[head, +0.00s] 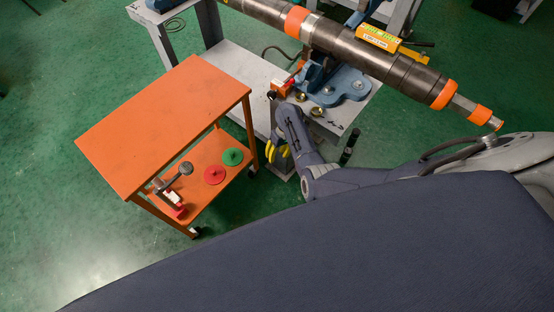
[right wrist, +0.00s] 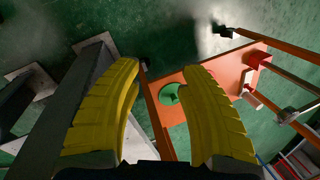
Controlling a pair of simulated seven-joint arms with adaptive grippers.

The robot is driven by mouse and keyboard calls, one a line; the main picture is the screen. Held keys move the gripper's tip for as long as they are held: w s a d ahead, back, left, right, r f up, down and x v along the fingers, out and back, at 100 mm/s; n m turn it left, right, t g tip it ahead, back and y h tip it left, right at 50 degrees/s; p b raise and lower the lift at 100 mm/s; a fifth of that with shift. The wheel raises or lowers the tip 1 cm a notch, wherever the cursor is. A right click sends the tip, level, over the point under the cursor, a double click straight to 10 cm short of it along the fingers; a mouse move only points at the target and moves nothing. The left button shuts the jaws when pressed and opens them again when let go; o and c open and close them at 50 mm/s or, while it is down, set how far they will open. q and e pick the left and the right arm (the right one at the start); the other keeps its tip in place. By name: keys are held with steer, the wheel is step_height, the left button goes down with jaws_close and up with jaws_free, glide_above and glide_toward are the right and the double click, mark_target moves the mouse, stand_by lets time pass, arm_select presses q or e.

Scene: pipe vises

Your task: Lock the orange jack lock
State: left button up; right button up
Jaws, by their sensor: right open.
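A small orange-red block with a dark knob (head: 283,88), which looks like the orange jack lock, sits at the left of the blue vise (head: 335,84) under the long dark pipe. Whether it is locked cannot be told. My right gripper (head: 277,154) has yellow fingers and hangs below and in front of that block, beside the grey bench, apart from the block. In the right wrist view the fingers (right wrist: 163,70) are open and empty, facing the lower shelf of the orange cart and the floor. The block is not identifiable in that view. My left gripper is not in view.
An orange cart (head: 165,120) stands left of the gripper; its lower shelf carries a green disc (head: 232,157), a red disc (head: 214,175) and a red-white tool (head: 174,198). The grey bench (head: 238,70) edges close by. The pipe (head: 345,45) lies above. Green floor is free at left.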

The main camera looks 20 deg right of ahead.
steer(key=shift+s+f, duration=0.65)
steer(key=shift+f, duration=0.3)
steer(key=shift+a, duration=0.1)
